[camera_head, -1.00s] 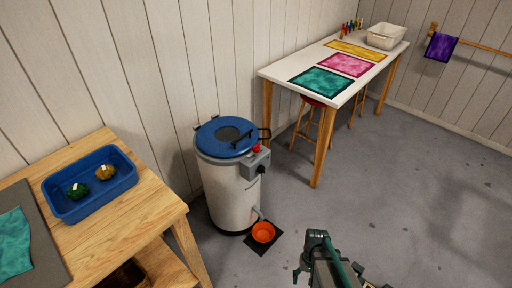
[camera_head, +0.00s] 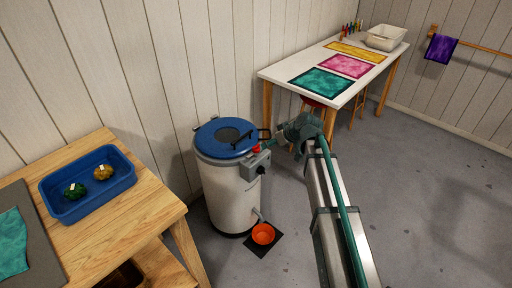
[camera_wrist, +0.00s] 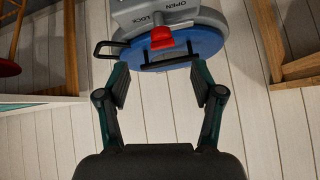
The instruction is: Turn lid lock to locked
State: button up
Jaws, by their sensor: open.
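The white drum (camera_head: 226,192) stands on the floor with a blue lid (camera_head: 222,137) on top. A grey box on its side carries the red lid lock (camera_head: 256,149). In the wrist view the red lock (camera_wrist: 161,38) sits on the grey panel (camera_wrist: 178,14) marked OPEN and LOCK, and the blue lid (camera_wrist: 205,42) shows behind it. My gripper (camera_wrist: 158,80) is open and empty, its fingers apart just short of the lock and not touching it. In the head view the fingers are hard to make out behind my arm's end, right of the drum.
An orange bowl (camera_head: 263,233) sits on a dark mat below the drum's spout. A wooden table (camera_head: 120,215) with a blue tray (camera_head: 87,211) stands at the left. A white table (camera_head: 290,72) with coloured cloths and stools stands behind.

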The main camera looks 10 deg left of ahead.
aim_at(256, 146)
jog(key=w+a+f, duration=0.1)
jog(key=a+f, duration=0.1)
jog(key=w+a+f+n+p, duration=0.1)
jog(key=w+a+f, duration=0.1)
jog(key=w+a+f+n, duration=0.1)
jog(key=w+a+f, duration=0.1)
jog(key=a+f, duration=0.1)
jog(key=shift+w+y, duration=0.1)
jog(key=shift+y, duration=0.2)
dwell(0.3)
jog(key=c, duration=1.2)
jog(key=shift+o, duration=0.2)
